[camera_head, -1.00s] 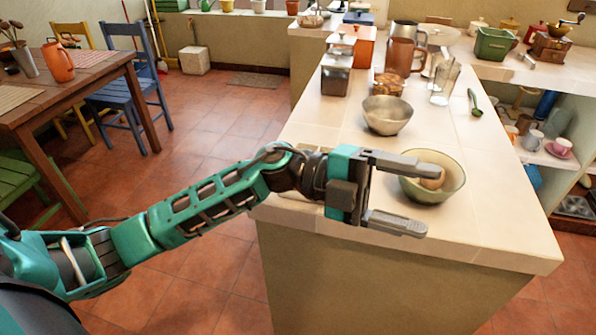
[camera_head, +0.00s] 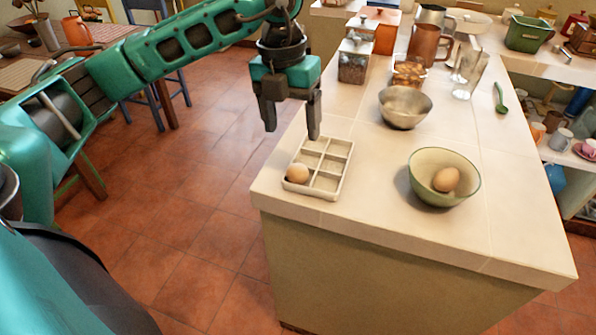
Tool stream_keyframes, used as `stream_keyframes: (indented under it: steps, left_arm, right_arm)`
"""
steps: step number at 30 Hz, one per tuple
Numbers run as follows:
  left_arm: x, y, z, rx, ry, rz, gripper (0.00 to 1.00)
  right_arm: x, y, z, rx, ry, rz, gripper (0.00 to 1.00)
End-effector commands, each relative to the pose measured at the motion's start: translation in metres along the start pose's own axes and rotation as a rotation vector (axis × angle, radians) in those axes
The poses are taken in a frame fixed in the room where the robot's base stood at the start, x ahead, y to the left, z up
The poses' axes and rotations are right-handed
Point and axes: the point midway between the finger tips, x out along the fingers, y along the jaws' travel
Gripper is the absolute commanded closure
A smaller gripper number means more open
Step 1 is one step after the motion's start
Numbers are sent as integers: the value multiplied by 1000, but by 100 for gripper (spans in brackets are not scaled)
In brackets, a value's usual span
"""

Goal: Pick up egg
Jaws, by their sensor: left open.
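One brown egg (camera_head: 298,173) sits in the near left compartment of a white divided tray (camera_head: 325,195) at the counter's near left corner. Another brown egg (camera_head: 446,180) lies in a green bowl (camera_head: 422,192) to the right of the tray. My left gripper (camera_head: 292,134) points down with its fingers apart and empty. It is above the far left part of the tray, up and behind the egg there. My right gripper is not in view.
A metal bowl (camera_head: 404,108) stands behind the green bowl. Jars, a copper mug (camera_head: 425,46) and glasses (camera_head: 470,75) stand farther back. A green spoon (camera_head: 500,98) lies at the right. The counter (camera_head: 375,185) is clear between tray and bowl.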

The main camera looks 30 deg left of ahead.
Motion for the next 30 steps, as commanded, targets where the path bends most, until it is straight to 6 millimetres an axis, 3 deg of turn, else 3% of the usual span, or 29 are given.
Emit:
stream_keyframes:
  steps: [3, 11, 19, 29, 30]
  left_arm:
    - [21, 0, -1, 1, 3, 0, 26]
    - [42, -1, -2, 3, 2, -2, 26]
    - [80, -2, -7, 3, 2, -3, 26]
    - [88, -2, -7, 4, -1, -4, 26]
    - [88, -2, -7, 4, -1, -4, 30]
  right_arm:
    - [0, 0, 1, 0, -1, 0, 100]
    - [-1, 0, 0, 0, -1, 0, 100]
    - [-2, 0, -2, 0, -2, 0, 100]
    - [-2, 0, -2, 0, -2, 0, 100]
    - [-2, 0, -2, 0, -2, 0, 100]
